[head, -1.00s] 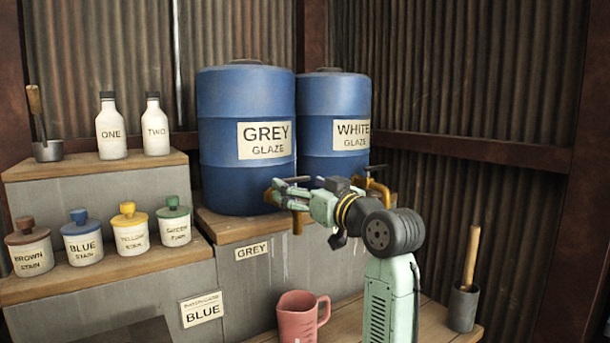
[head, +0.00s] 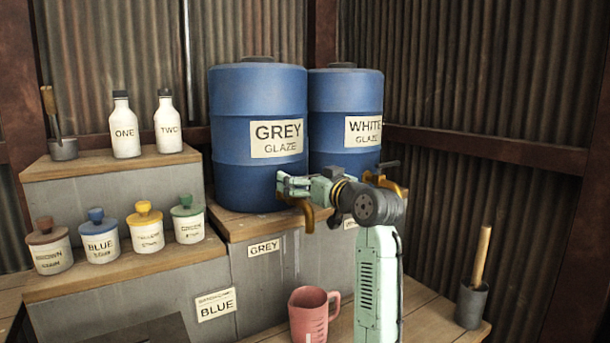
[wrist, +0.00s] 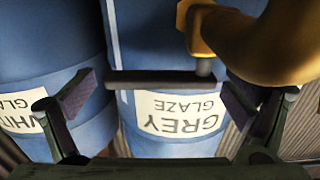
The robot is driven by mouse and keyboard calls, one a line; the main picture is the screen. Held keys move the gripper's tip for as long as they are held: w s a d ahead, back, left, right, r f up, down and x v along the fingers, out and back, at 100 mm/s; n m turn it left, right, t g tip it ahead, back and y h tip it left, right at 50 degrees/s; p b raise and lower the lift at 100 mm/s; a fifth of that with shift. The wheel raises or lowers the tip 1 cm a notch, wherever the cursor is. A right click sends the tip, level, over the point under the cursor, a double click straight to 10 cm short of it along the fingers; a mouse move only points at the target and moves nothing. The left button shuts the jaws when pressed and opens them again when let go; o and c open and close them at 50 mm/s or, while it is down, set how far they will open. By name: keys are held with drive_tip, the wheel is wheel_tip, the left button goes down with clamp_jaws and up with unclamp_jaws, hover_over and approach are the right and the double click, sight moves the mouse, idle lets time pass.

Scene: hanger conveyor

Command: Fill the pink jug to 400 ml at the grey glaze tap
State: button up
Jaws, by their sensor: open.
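The pink jug (head: 312,315) stands upright on the low bench, below the grey glaze tap (head: 307,216), with its handle to the right. The inside of the jug is hidden, so its level does not show. The tap's brass spout hangs from the blue GREY GLAZE drum (head: 230,140). In the wrist view, which is upside down, the brass tap body (wrist: 262,45) is close at upper right. Its dark lever (wrist: 155,80) lies crosswise between the fingers of my gripper (wrist: 158,100). My gripper is open at the tap, also in the head view (head: 287,185), and grips nothing.
The WHITE GLAZE drum (head: 340,100) and its brass tap (head: 388,183) stand just right of my gripper. Lidded stain jars (head: 100,238) and white bottles (head: 124,128) sit on ledges at left. A dark cup (head: 471,305) with a wooden-handled tool stands at the bench's right.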

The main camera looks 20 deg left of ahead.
drive_tip(key=c, duration=1.7)
drive_tip(key=shift+t, duration=0.3)
drive_tip(key=shift+s+d+m+t+h, duration=0.15)
drive_tip(key=shift+s+m+t+h, duration=0.05)
drive_tip(key=shift+m+t+h, duration=0.8)
drive_tip(key=shift+s+d+m+t+h, duration=0.2)
drive_tip(key=shift+m+t+h, duration=0.5)
drive_tip(key=shift+h, duration=0.5)
drive_tip(key=shift+s+d+m+t+h, duration=0.1)
drive_tip(key=shift+s+m+t+h, duration=0.15)
drive_tip(key=shift+m+t+h, duration=0.65)
drive_tip(key=shift+m+h, duration=0.3)
drive_tip(key=shift+h, duration=0.2)
drive_tip(key=o, duration=1.7)
